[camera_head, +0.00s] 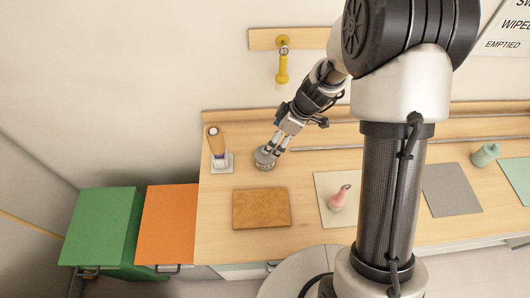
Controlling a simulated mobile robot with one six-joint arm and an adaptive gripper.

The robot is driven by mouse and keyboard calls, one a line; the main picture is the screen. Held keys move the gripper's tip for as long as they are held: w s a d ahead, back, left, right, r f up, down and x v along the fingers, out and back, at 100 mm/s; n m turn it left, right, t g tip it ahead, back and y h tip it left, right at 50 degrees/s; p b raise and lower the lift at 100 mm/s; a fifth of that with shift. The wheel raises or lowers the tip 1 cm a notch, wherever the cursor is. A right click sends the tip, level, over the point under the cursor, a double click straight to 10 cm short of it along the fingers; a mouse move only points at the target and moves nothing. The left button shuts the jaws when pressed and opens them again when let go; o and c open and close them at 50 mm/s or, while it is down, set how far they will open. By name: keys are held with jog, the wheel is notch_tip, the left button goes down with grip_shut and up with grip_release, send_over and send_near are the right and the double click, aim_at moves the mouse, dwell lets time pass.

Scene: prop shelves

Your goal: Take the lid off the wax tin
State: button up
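A small round grey tin (264,160), which looks like the wax tin, stands on the wooden bench top behind a brown mat. My gripper (270,151) reaches down to it from the upper right, its fingertips at the tin's top. The fingertips are small and partly merge with the tin, so I cannot tell whether they grip the lid or only stand around it. The lid cannot be told apart from the tin's body in this view.
A brown-topped item (217,141) stands on a white pad left of the tin. The brown mat (262,209) is bare. A pink item (340,199) stands on a cream mat. A yellow tool (282,68) hangs above. A green bottle (486,154) stands far right.

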aim_at(262, 158)
jog(key=x, duration=1)
jog(key=shift+w+a+r+b, duration=0.1)
jog(key=shift+w+b, duration=0.05)
jog(key=shift+b, duration=0.25)
jog(key=shift+c, duration=0.5)
jog(key=c, duration=0.8)
jog(key=shift+r, duration=0.15)
